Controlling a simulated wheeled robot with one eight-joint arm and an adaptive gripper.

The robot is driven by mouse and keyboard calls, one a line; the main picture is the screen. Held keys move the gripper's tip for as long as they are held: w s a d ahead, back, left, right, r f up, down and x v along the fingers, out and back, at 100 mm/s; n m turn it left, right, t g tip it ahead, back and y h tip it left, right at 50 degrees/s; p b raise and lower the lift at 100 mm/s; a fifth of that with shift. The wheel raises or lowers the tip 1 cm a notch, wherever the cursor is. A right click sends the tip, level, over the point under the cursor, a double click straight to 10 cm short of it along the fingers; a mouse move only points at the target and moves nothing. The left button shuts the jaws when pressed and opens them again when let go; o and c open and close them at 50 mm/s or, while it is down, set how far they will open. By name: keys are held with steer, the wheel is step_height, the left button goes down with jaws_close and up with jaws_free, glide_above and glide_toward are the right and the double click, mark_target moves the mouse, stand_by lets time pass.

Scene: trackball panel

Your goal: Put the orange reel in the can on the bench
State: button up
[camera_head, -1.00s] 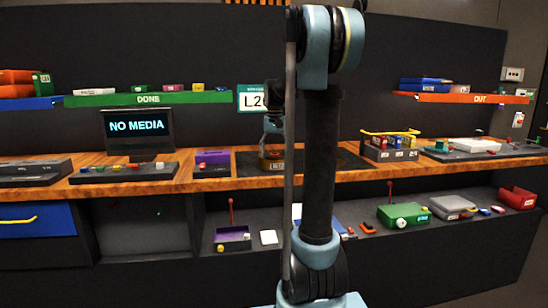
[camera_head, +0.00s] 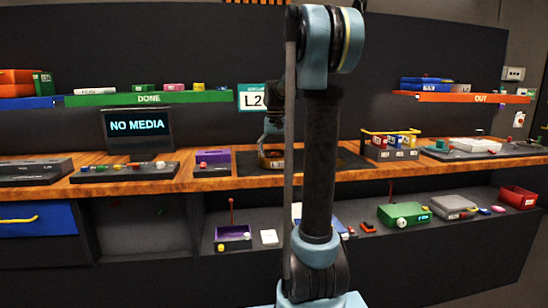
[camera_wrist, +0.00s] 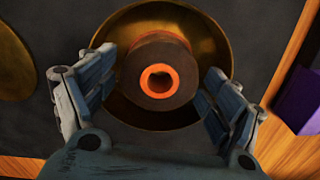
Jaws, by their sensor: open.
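The orange reel (camera_wrist: 146,80) shows in the wrist view as a dark, round spool with an orange ring around its centre hole. It lies within the outline of the brass-coloured can (camera_wrist: 208,48) and looks to be inside it; its depth there is hard to judge. The can (camera_head: 277,165) stands on the bench in the head view, partly behind my arm. My gripper (camera_wrist: 155,90) is open, with one finger on each side of the reel and gaps between. In the head view my gripper (camera_head: 272,138) is just above the can, small and partly hidden.
The can stands on a dark mat (camera_head: 246,163) on the wooden bench (camera_head: 215,184). A purple box (camera_head: 213,157) is to its left and a rack with a yellow handle (camera_head: 390,153) to its right. Another brass round thing (camera_wrist: 12,65) shows at the wrist view's left edge.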

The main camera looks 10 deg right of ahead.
step_height(320, 180, up, 12)
stand_by(0.5)
steer(key=s+f+n+t, duration=0.2)
steer(key=s+f, duration=2.9)
steer(key=s, duration=0.4)
steer(key=shift+a, duration=0.1)
steer(key=shift+w+f, duration=0.15)
steer(key=shift+w, duration=0.25)
